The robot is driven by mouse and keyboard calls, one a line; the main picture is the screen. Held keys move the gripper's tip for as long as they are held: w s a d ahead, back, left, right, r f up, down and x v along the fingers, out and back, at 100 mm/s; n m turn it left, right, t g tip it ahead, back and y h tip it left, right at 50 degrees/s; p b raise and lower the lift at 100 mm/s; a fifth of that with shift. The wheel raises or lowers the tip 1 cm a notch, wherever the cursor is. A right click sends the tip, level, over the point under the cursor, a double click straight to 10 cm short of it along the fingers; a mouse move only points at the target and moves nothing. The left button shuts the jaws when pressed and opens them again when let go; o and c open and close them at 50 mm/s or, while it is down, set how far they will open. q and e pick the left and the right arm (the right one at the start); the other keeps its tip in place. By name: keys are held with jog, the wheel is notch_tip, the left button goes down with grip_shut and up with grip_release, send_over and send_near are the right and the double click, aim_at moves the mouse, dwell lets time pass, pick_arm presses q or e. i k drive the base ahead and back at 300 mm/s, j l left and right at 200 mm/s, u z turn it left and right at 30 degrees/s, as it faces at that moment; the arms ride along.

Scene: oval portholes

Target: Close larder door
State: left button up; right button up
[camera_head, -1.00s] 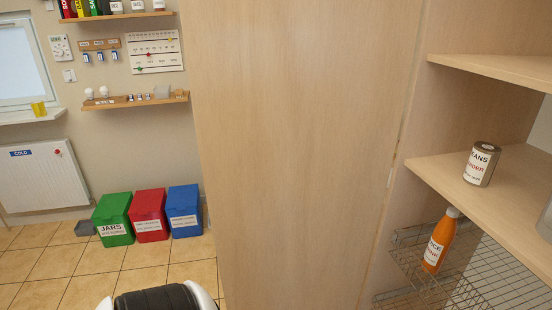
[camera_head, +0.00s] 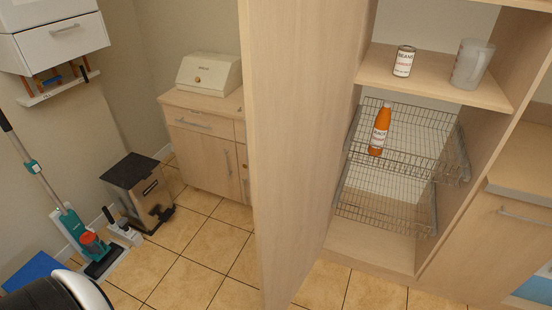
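The larder door (camera_head: 300,130) is a tall pale wood panel. It stands open, seen at a steep angle in the middle of the head view. To its right the larder (camera_head: 343,246) is open, with a shelf (camera_head: 430,84) and wire baskets (camera_head: 395,187) inside. A can (camera_head: 404,61) and a clear jug (camera_head: 472,64) stand on the shelf. An orange bottle (camera_head: 379,130) stands in the upper basket. Neither of my grippers is in view.
A low cabinet (camera_head: 205,150) with a bread box (camera_head: 210,75) stands behind the door at left. A bin (camera_head: 140,190) and a floor cleaner (camera_head: 80,235) stand further left. A counter unit (camera_head: 500,240) adjoins the larder at right. Tiled floor (camera_head: 215,255) is clear left of the door.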

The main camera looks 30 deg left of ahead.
aim_at(299, 58)
jog(key=j+z, duration=0.25)
jog(key=j, duration=0.6)
jog(key=k+j+z, duration=0.1)
jog(key=j+z, duration=0.2)
jog(key=j, duration=0.5)
jog(key=i+j, duration=0.15)
jog(key=j, duration=0.2)
jog(key=i+j+z, duration=0.1)
jog(key=j, duration=0.2)
jog(key=i+j, duration=0.15)
jog(key=j, duration=0.2)
